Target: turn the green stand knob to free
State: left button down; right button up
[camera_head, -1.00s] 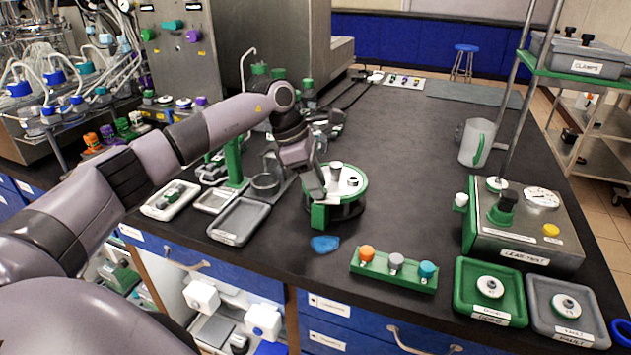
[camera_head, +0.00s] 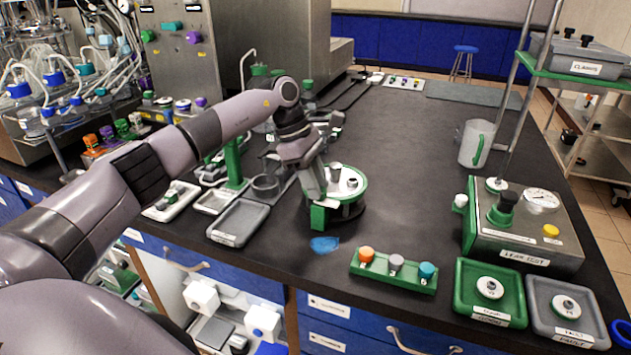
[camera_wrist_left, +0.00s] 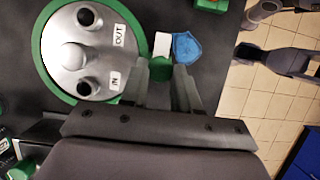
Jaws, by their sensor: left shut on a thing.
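The round stand (camera_head: 358,206) has a green rim and a silver top with two dark ports, and sits on the black bench. In the left wrist view its top (camera_wrist_left: 90,50) carries IN and OUT labels. A green knob (camera_wrist_left: 160,69) sticks out at its side beside a white tag (camera_wrist_left: 162,45). My left gripper (camera_wrist_left: 160,75) is shut on this knob, with one finger on each side of it. My right gripper is not in view.
A blue cloth piece (camera_head: 324,244) lies just in front of the stand. A green rack with orange, grey and teal caps (camera_head: 393,271) is at the front edge. Grey tray (camera_head: 239,222) is left; leak test box (camera_head: 525,230) is right.

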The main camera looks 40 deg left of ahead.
pick_arm(q)
jog(key=c, duration=0.8)
grip_release()
jog(key=v, duration=0.7)
jog(key=shift+r+b, duration=0.15)
jog(key=shift+b, duration=0.2)
